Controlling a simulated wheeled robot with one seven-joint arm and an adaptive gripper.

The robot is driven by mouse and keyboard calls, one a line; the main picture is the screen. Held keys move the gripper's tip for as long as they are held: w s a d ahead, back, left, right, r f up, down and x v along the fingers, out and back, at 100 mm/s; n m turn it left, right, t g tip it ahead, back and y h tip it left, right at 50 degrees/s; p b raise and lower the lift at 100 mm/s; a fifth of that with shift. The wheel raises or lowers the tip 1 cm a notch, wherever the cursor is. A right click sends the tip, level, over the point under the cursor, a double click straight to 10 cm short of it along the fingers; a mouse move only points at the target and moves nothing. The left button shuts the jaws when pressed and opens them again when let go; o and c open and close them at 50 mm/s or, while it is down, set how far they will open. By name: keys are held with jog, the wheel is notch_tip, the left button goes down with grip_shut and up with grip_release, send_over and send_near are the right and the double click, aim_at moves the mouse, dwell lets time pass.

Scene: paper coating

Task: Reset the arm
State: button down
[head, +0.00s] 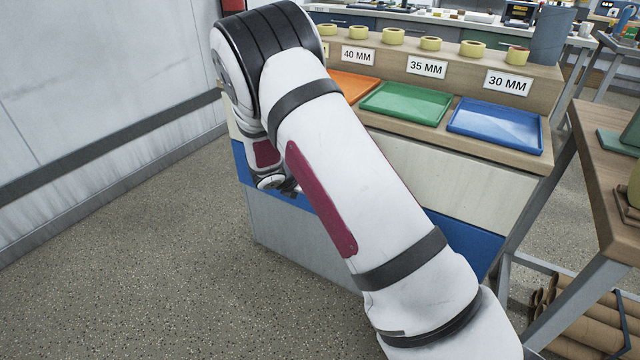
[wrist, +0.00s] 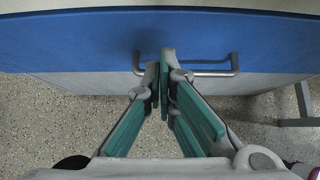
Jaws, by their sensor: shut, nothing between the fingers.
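My arm (head: 330,170) reaches up across the head view and bends down at its far end, close to the front of a bench cabinet. My gripper is hidden behind the arm in the head view. In the wrist view my gripper (wrist: 163,75) is shut and empty, with its teal finger pads meeting near the middle. Its tips overlap a grey bar handle (wrist: 212,73) on a blue drawer front (wrist: 80,42). I cannot tell whether they touch the handle.
The bench holds an orange tray, a green tray (head: 405,103) and a blue tray (head: 496,125). Tape rolls (head: 518,55) stand on the shelf behind, above size labels. A wooden table (head: 600,180) is at the right. Open floor (head: 150,270) lies at the left, beside a wall (head: 100,80).

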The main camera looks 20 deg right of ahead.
jog(key=p+v, duration=0.2)
jog(key=v, duration=0.5)
jog(key=s+d+r+m+g+y, duration=0.1)
jog(key=s+d+r+m+g, duration=0.15)
jog(key=s+r+m, duration=0.6)
jog(key=s+d+r+m+g, duration=0.2)
jog(key=s+d+r+m, duration=0.3)
jog(key=s+r, duration=0.7)
jog(key=s+a+r+m+y, duration=0.1)
jog(key=s+a+m+y, duration=0.35)
jog(key=s, duration=0.95)
jog(key=s+a+r+m+y, duration=0.15)
jog(key=s+a+m, duration=0.5)
jog(key=s, duration=0.75)
notch_tip(320, 180, up, 23)
jog(key=t+p, duration=0.3)
jog(key=p, duration=1.8)
jog(key=shift+d+m+y, duration=0.15)
jog(key=shift+m+y, duration=0.15)
jog(key=shift+m, duration=0.05)
jog(key=shift+d, duration=0.1)
